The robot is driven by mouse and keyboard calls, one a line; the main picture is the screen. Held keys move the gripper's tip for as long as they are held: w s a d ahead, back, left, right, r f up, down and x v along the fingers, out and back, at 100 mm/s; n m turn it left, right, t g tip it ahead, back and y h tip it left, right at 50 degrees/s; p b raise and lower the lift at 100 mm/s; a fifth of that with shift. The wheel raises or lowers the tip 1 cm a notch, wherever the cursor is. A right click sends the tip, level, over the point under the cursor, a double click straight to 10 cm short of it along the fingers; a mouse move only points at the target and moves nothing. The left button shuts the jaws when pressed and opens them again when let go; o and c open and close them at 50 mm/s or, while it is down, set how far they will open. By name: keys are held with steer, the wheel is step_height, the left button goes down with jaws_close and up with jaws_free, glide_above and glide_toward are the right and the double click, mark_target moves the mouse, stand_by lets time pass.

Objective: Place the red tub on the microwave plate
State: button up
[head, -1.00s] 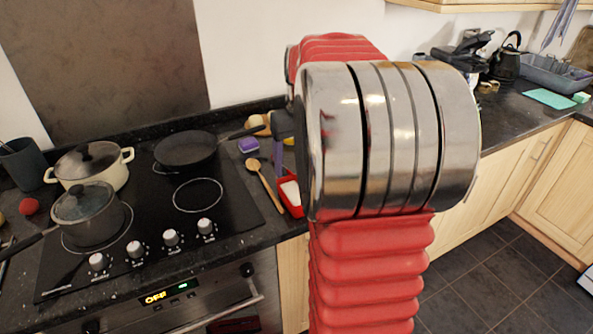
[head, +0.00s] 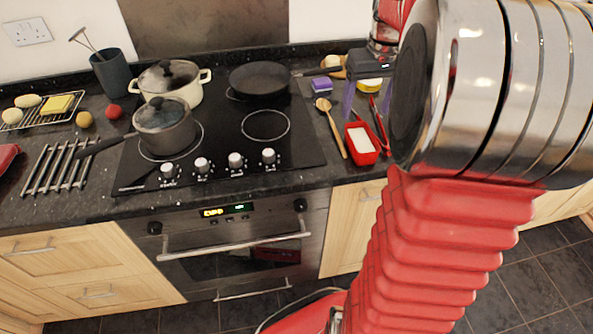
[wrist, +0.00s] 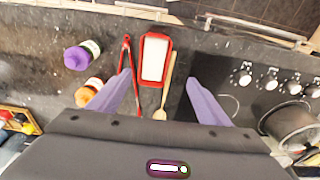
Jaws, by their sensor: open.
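The red tub (head: 361,143), open-topped with white contents, sits on the dark counter just right of the hob in the head view. It also shows in the wrist view (wrist: 155,58), upper middle, lying lengthwise between red tongs and a wooden spoon. My gripper (head: 367,108) has purple fingers and is open and empty, above the counter near the tub. In the wrist view the fingertips (wrist: 158,78) are spread to either side of the tub, with no contact visible. I cannot make out a microwave plate in either current view.
A wooden spoon (head: 331,127) lies left of the tub, and red tongs (head: 378,122) lie right of it. A purple-lidded jar (wrist: 80,56) and an orange-topped jar (wrist: 90,92) stand nearby. Pots and a black pan (head: 260,79) occupy the hob. The floor ahead is open.

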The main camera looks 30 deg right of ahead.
steer(key=s+a+n+t, duration=0.1)
steer(key=s+a, duration=0.3)
steer(key=a, duration=0.5)
steer(key=s+a+n+t, duration=0.1)
steer(key=s+a, duration=0.4)
steer(key=a, duration=0.5)
steer(key=s+a+n+t, duration=0.1)
steer(key=s+a, duration=0.3)
steer(key=a, duration=0.6)
steer(key=shift+s+f+t+y, duration=0.25)
steer(key=shift+f+t+y, duration=0.1)
steer(key=shift+t, duration=0.15)
steer(key=shift+o, duration=0.2)
